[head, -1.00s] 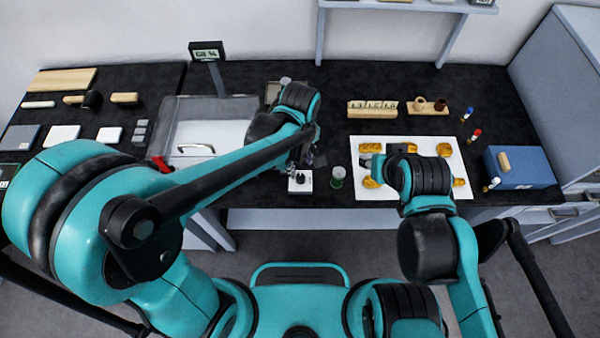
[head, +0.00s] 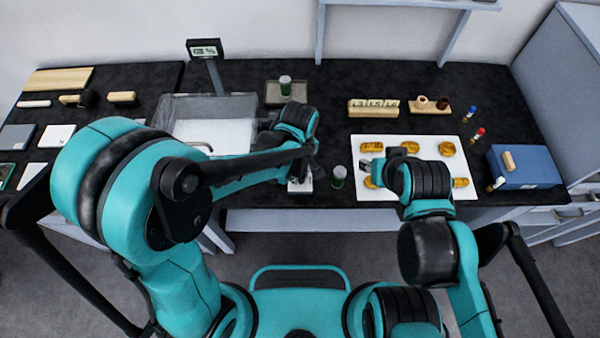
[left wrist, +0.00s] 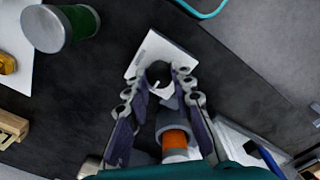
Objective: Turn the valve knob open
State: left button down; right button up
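The valve knob (left wrist: 158,74) is dark and round, with a small white mark, on a white square plate (left wrist: 146,52) in the left wrist view. In the head view the plate (head: 300,187) lies near the table's front edge, and my left arm hides most of the knob. My left gripper (left wrist: 160,84) is over the plate, its fingers spread on either side of the knob. Contact with the knob is not clear. My right gripper (head: 375,168) is over the left part of a white board; its fingers are too small to judge.
A green jar (head: 339,176) stands just right of the plate; it also shows in the left wrist view (left wrist: 62,30). The white board (head: 463,190) carries several gold fragments. A grey-and-orange cylindrical part (left wrist: 173,136) shows between my left fingers.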

pick_arm(q)
jog(key=shift+m, duration=0.4)
jog(key=m, duration=0.4)
jog(key=shift+b, duration=0.35)
jog(key=m, duration=0.4)
jog(key=shift+m, duration=0.3)
jog(key=m, duration=0.4)
jog(key=shift+b, duration=0.35)
jog(key=shift+d+m, duration=0.1)
jog(key=shift+m, duration=2.1)
jog(key=c, duration=1.3)
grip_release()
